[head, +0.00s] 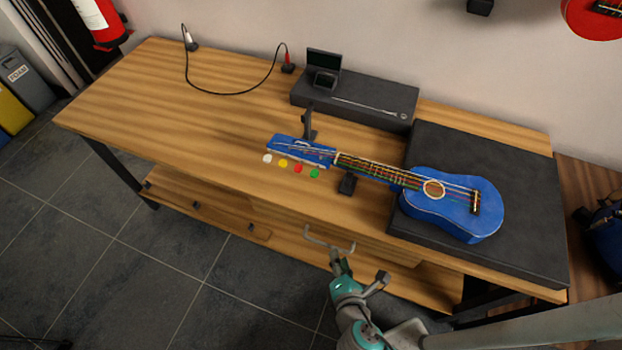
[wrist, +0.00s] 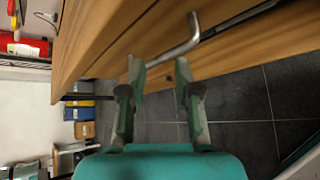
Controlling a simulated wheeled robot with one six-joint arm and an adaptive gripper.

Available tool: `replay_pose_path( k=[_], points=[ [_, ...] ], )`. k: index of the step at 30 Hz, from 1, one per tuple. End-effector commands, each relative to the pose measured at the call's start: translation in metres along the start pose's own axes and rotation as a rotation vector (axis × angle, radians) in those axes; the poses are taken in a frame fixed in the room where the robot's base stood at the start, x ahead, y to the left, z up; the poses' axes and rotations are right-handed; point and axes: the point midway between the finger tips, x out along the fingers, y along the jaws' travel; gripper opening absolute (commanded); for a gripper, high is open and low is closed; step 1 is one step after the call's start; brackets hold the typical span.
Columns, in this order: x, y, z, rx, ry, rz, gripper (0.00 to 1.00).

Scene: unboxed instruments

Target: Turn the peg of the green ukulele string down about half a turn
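The blue ukulele (head: 455,201) lies with its body on a dark mat at the right of the bench, its neck pointing left. Its headstock (head: 300,150) is near the bench's front edge. Along the headstock's near side sit white, yellow and red pegs (head: 283,163) and the green peg (head: 314,174), which is nearest the neck. My gripper (wrist: 162,78) is open and empty. In the head view it is low in front of the bench, below and apart from the green peg. The ukulele is not in the wrist view.
A bent metal bar (wrist: 172,53) lies just beyond my fingertips, at the bench front; it also shows in the head view (head: 328,241). A black stand (head: 308,122) rises behind the headstock, and a small black block (head: 347,184) sits by the neck. The bench's left is mostly clear.

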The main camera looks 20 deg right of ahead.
Motion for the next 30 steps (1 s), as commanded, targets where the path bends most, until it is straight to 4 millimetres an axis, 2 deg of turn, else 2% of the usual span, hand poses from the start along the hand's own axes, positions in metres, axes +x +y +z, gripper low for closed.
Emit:
replay_pose_path(
  k=[1,3,7,12,15,18,23,30],
  points=[
    [0.011,0.018,-0.002,-0.094,-0.049,0.007,0.32],
    [0.021,0.038,0.001,-0.229,-0.131,0.001,0.32],
    [0.030,0.081,0.004,-0.443,-0.288,-0.026,0.32],
    [0.022,0.137,0.005,-0.649,-0.485,-0.095,0.32],
    [0.012,0.163,0.005,-0.722,-0.573,-0.142,0.32],
    [0.003,0.178,0.004,-0.763,-0.630,-0.179,0.32],
    [-0.002,0.187,0.006,-0.788,-0.665,-0.206,0.32],
    [0.016,0.188,0.022,-0.787,-0.667,-0.211,0.32]
  ],
)
